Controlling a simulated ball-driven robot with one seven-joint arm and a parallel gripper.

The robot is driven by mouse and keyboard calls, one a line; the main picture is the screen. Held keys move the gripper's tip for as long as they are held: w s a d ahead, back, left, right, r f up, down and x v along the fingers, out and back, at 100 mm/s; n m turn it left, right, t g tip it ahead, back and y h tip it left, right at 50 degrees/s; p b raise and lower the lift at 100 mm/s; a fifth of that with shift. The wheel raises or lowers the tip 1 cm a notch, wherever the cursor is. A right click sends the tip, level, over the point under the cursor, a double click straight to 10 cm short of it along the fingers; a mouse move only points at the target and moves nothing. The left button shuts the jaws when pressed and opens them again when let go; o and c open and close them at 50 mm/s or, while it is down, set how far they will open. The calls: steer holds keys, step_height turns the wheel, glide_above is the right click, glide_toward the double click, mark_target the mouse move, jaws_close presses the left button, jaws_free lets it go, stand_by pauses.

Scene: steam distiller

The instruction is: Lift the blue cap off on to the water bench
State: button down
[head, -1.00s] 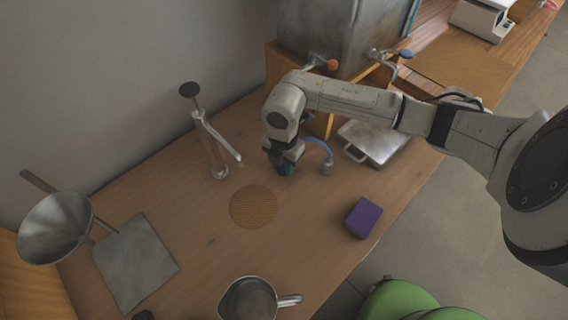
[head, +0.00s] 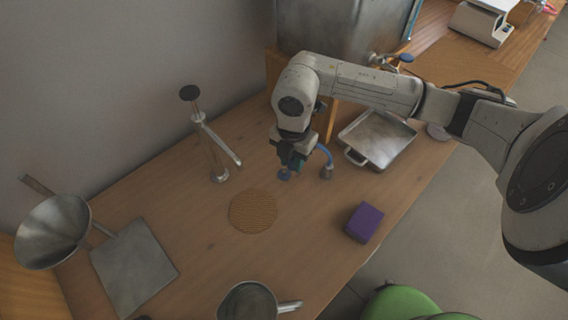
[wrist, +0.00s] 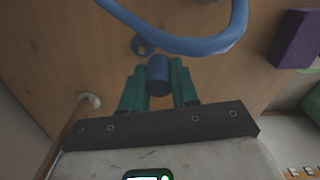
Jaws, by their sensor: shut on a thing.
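The blue cap (wrist: 158,74) is a short dark-blue cylinder between the teal fingertips of my gripper (wrist: 159,84) in the wrist view. My gripper is shut on it. A small blue round fitting (wrist: 143,46) shows on the wood just beyond the cap, apart from it in that view. In the head view my gripper (head: 292,162) is above the wooden water bench (head: 210,255), and the blue fitting (head: 284,175) shows just below the fingers. The cap is mostly hidden by the fingers there.
A tap stand (head: 213,150) is left, a metal tray (head: 376,138) right, a purple block (head: 363,222) front right. A cork mat (head: 253,211) lies in front.

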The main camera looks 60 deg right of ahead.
steer(key=s+a+r+b, duration=0.1)
steer(key=s+r, duration=0.8)
steer(key=s, duration=0.2)
steer(key=shift+s+a+r, duration=0.15)
steer(key=shift+r, duration=0.25)
steer(key=shift+b, duration=0.3)
